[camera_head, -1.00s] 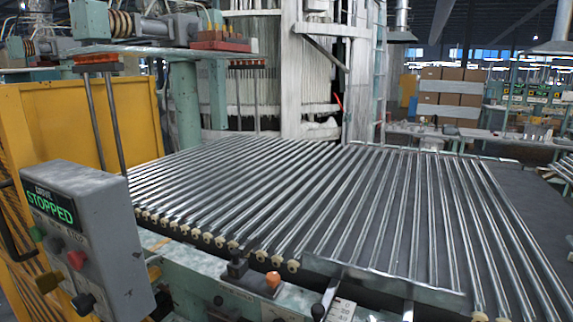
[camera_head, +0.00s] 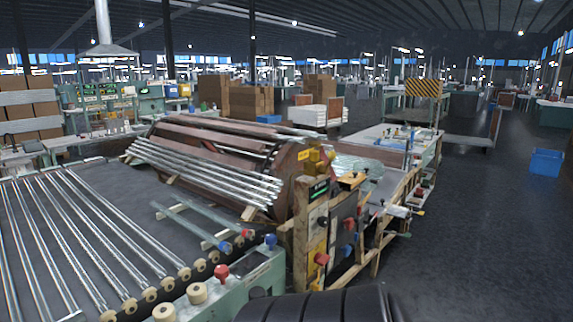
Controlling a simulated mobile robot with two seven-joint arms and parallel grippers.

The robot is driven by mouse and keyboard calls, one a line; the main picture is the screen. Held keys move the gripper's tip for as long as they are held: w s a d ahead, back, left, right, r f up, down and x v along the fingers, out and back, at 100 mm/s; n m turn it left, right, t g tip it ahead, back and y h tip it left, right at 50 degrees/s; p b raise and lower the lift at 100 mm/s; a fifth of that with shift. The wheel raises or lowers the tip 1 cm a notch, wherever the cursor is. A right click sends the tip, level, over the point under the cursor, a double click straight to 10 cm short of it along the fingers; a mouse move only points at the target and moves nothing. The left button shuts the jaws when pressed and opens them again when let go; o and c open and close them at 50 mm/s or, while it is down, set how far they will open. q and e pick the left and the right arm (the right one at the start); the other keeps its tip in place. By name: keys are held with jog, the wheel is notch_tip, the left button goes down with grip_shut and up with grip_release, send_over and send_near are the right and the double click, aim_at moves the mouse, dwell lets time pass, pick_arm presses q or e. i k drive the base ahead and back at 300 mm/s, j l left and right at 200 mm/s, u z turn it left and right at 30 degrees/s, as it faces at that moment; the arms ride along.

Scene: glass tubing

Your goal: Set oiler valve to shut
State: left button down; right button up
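I cannot tell which fitting is the oiler valve; no label is readable. Candidates stand on the machine's near side. A red knob (camera_head: 221,272) and a blue knob (camera_head: 270,240) sit on the green front rail. A red handle (camera_head: 321,259) is on the yellow and dark control panel (camera_head: 317,225), with a blue knob (camera_head: 349,250) to its right. Their settings are too small to read. Neither of my grippers is in view.
Glass tubes (camera_head: 90,240) lie on the roller bed at left. A brown slatted drum (camera_head: 215,155) carries more tubes. A bench (camera_head: 395,150) stands behind the panel. The dark floor (camera_head: 480,240) at right is open, with a blue bin (camera_head: 546,162). A black ribbed object (camera_head: 320,306) fills the bottom centre.

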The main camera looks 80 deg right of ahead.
aim_at(324, 170)
jog(key=z, duration=2.95)
jog(key=i+l+u, duration=0.25)
jog(key=i+l, duration=0.2)
jog(key=l, duration=0.25)
jog(key=i+l+u, duration=0.15)
jog(key=l, duration=0.25)
jog(key=i+l+u, duration=0.1)
jog(key=l, duration=0.3)
jog(key=i, duration=0.1)
